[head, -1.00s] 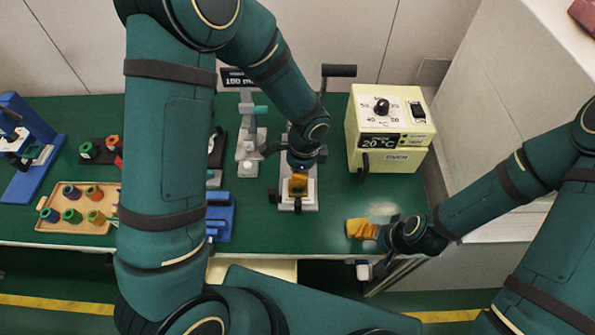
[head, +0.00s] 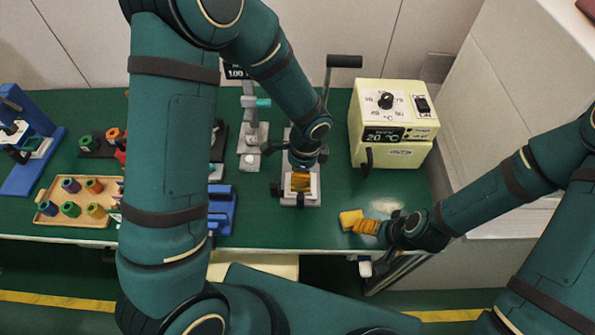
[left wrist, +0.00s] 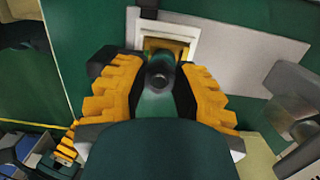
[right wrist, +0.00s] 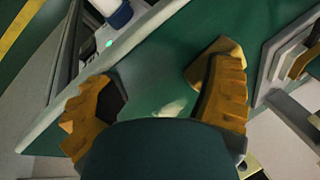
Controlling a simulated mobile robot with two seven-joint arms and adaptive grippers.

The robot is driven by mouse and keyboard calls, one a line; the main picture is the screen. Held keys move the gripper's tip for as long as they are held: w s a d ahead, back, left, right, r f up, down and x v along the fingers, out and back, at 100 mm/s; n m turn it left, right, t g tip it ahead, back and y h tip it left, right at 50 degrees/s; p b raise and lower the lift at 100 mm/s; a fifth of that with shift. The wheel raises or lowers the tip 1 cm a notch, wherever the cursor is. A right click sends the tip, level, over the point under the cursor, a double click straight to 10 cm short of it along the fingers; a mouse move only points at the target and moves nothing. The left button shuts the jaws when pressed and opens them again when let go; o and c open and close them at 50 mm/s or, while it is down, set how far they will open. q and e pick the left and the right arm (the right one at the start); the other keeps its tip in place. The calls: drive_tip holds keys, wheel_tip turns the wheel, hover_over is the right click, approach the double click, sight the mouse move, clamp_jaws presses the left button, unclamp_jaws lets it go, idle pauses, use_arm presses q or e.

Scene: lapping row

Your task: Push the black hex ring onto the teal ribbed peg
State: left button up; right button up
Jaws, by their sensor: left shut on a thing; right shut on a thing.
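My left gripper (head: 300,182) is low over the white-topped base (head: 312,198) of a press. Its yellow ribbed fingers (left wrist: 160,85) are closed about a teal piece (left wrist: 158,106) with a dark round end, which looks like the teal ribbed peg; its ribs cannot be made out. My right gripper (head: 360,222) is near the table's front edge, right of the press.
The press's black lever handle (head: 345,62) stands up behind my left gripper. A cream oven (head: 400,150) is at the back right. A wooden tray (head: 45,216) of coloured pegs and a blue stand (head: 50,160) are at left. Green table is clear between press and oven.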

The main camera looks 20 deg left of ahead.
use_arm(q)
drive_tip(key=shift+s+f+b, duration=0.1)
drive_tip(key=shift+f+b, duration=0.25)
drive_tip(key=shift+f, duration=0.35)
drive_tip(key=o, duration=1)
drive_tip(key=shift+s+d+r, duration=0.1)
drive_tip(key=shift+s+r, duration=0.05)
drive_tip(key=shift+r, duration=1.3)
drive_tip(key=shift+s+d+r, duration=0.1)
drive_tip(key=shift+s+r, duration=0.05)
drive_tip(key=shift+r, duration=1.3)
drive_tip(key=shift+s+d+r, duration=0.1)
drive_tip(key=shift+s+r, duration=0.05)
drive_tip(key=shift+r, duration=1.3)
drive_tip(key=shift+w, duration=0.1)
